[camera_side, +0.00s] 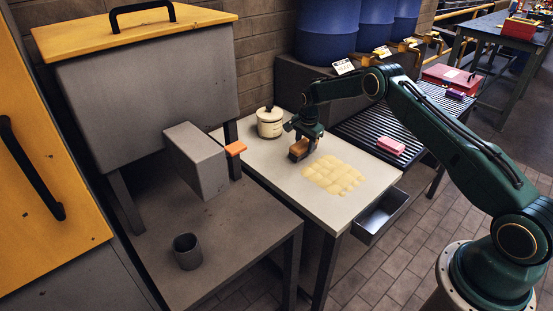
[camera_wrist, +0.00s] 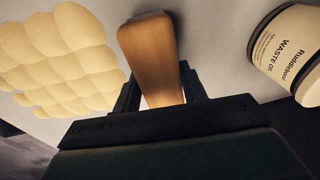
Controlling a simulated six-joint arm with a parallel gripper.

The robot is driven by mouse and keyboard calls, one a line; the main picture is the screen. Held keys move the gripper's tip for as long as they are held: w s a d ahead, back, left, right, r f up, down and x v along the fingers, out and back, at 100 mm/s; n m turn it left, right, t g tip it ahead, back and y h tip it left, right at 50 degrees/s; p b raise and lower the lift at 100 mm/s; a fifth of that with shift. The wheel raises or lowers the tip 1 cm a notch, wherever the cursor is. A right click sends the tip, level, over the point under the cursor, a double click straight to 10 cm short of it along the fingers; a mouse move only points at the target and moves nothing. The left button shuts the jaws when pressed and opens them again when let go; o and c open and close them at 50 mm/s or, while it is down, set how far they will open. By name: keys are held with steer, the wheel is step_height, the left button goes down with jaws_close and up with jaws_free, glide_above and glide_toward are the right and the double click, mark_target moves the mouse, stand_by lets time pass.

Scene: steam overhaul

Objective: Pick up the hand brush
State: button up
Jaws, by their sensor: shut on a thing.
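The hand brush (camera_side: 300,150) has a brown wooden body and is at the tips of my gripper (camera_side: 308,134) over the pale table. In the wrist view its wooden handle (camera_wrist: 151,52) stands between the two dark fingers of my gripper (camera_wrist: 160,95), which are shut on it. The brush's bristles are hard to make out. In the side view I cannot tell whether the brush touches the tabletop or hangs just above it.
A cream lidded waste pot (camera_side: 270,122) stands close behind the brush. A patch of yellowish lumps (camera_side: 333,174) lies on the pale table (camera_side: 345,205) to its right. A pink block (camera_side: 391,145) lies on the ribbed surface.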

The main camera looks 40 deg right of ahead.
mark_target(305, 142)
step_height(305, 142, up, 19)
stand_by(0.5)
stand_by(0.4)
steer(key=o, duration=0.6)
steer(key=shift+c, duration=1.6)
